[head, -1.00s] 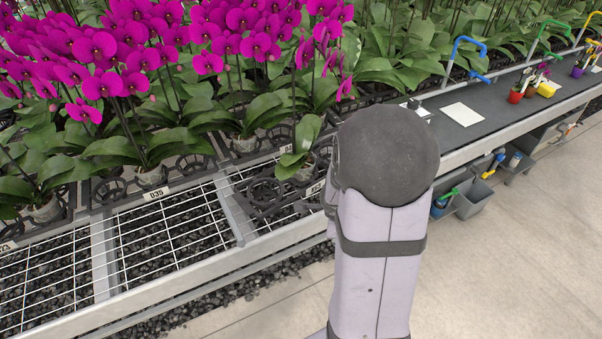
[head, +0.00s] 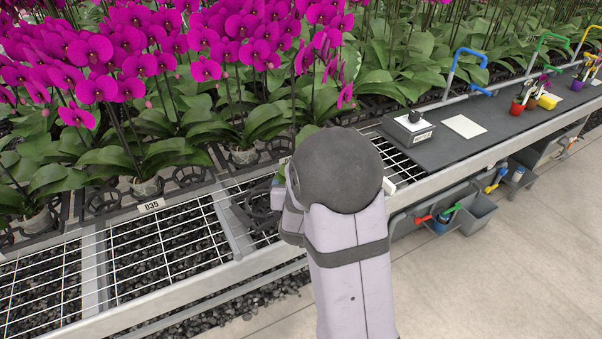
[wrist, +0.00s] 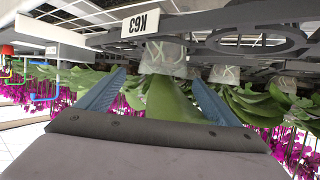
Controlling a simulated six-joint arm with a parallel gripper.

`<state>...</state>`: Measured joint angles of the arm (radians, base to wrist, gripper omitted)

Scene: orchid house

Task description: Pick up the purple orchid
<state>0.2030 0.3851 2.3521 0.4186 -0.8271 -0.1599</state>
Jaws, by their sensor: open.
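A clear pot (wrist: 163,58) with a broad green leaf (wrist: 170,100) stands between and just beyond the two blue fingers of my gripper (wrist: 158,79). The wrist picture is upside down. The gripper is open, and I see no finger clearly touching the pot. In the head view, my arm hides the gripper and this pot. Magenta-purple flowers (head: 346,95) on tall stems rise above my arm there; I cannot tell which belong to this pot. Many more purple orchids (head: 97,90) stand in rows to the left and behind.
Black trays (head: 170,194) hold neighbouring pots. The white wire bench (head: 150,255) is empty in front.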

